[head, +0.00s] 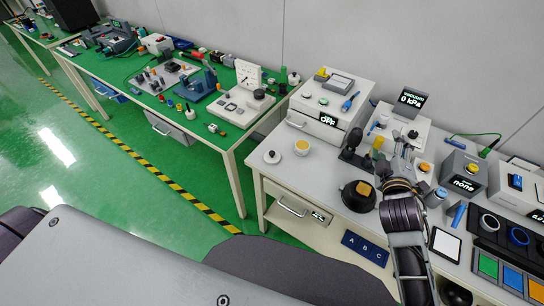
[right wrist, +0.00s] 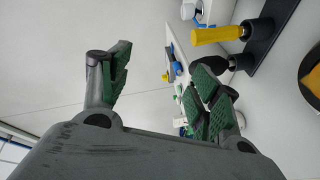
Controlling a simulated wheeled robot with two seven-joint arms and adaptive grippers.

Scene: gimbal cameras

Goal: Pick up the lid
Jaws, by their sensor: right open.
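A small white round lid with a dark knob (head: 271,157) lies at the left front corner of the grey-white table in the head view. Beside it, to its right, is a small white cup with yellow contents (head: 302,146). My right gripper (head: 402,150) is well to the right of the lid, above the tool area. In the right wrist view my right gripper (right wrist: 162,88) is open, its green-padded fingers apart with nothing between them. The lid cannot be made out in that view. My left gripper is not in view.
A yellow-handled tool (right wrist: 218,34) stands close to my right gripper. A white box reading OFF (head: 318,125) is behind the cup. The tabletop between lid and black base is mostly clear.

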